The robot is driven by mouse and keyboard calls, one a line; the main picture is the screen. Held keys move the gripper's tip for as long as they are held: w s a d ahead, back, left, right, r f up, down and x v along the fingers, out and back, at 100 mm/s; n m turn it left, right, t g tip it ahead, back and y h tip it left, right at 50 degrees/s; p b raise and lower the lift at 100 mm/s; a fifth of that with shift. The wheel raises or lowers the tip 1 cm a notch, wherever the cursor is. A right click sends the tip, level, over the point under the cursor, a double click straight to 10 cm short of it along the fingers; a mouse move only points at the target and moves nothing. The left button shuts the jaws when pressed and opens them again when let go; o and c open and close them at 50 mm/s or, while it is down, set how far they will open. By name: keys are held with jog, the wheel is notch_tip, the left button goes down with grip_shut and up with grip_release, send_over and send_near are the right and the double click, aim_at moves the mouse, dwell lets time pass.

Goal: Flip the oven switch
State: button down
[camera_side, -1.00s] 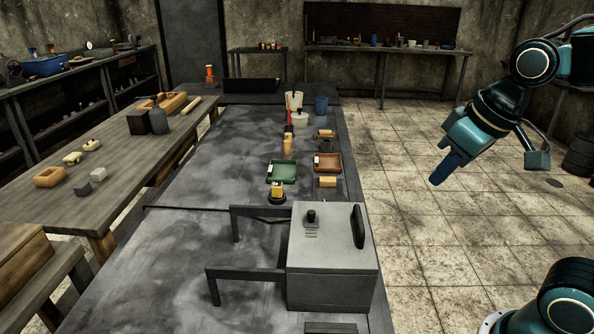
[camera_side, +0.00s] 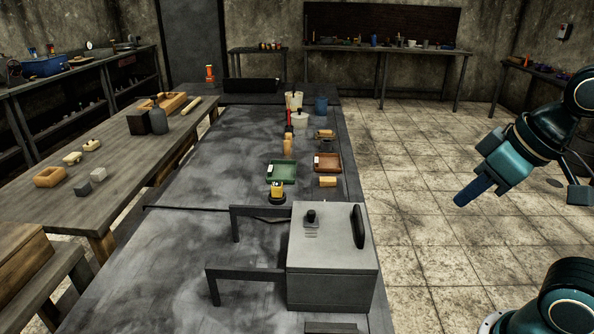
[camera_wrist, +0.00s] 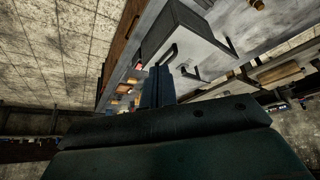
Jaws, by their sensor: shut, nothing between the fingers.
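The oven is a grey box (camera_side: 332,270) at the near end of the dark metal table in the side view. A black handle (camera_side: 357,227) and a small black knob-like part (camera_side: 311,217) sit on its upper face; I cannot tell whether that part is the switch or how it is set. In the wrist view a grey box with a dark side (camera_wrist: 180,30) shows beyond the fingers, and its switch cannot be made out. My gripper (camera_side: 460,203) is shut and empty, over the floor right of the table, apart from the oven. Its fingers also show in the wrist view (camera_wrist: 157,80).
Two dark brackets (camera_side: 250,272) reach left from the oven. Behind it stand a yellow-and-black item (camera_side: 277,193), a green tray (camera_side: 283,181) and a brown tray (camera_side: 337,168). The floor between table and arm is clear.

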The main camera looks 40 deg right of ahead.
jog(key=w+d+r+m+g, duration=0.1)
jog(key=w+d+m, duration=0.15)
jog(key=w, duration=0.65)
jog(key=w+d+r+m+g, duration=0.1)
jog(key=w+d+m+g, duration=0.15)
jog(key=w, duration=0.65)
jog(key=w+d+f+m+g, duration=0.1)
jog(key=w+d+f+m, duration=0.1)
jog(key=w+d+f, duration=0.2)
jog(key=w+d+f+m+g, duration=0.1)
jog(key=w+d+f, duration=0.4)
jog(key=w+f, duration=0.3)
jog(key=w, duration=0.2)
jog(key=shift+w+m, duration=0.4)
jog(key=shift+d+f, duration=0.1)
jog(key=shift+f, duration=0.15)
notch_tip(320, 180, down, 14)
jog(key=shift+w+d+r, duration=0.1)
jog(key=shift+r, duration=0.05)
jog(key=shift+f, duration=0.3)
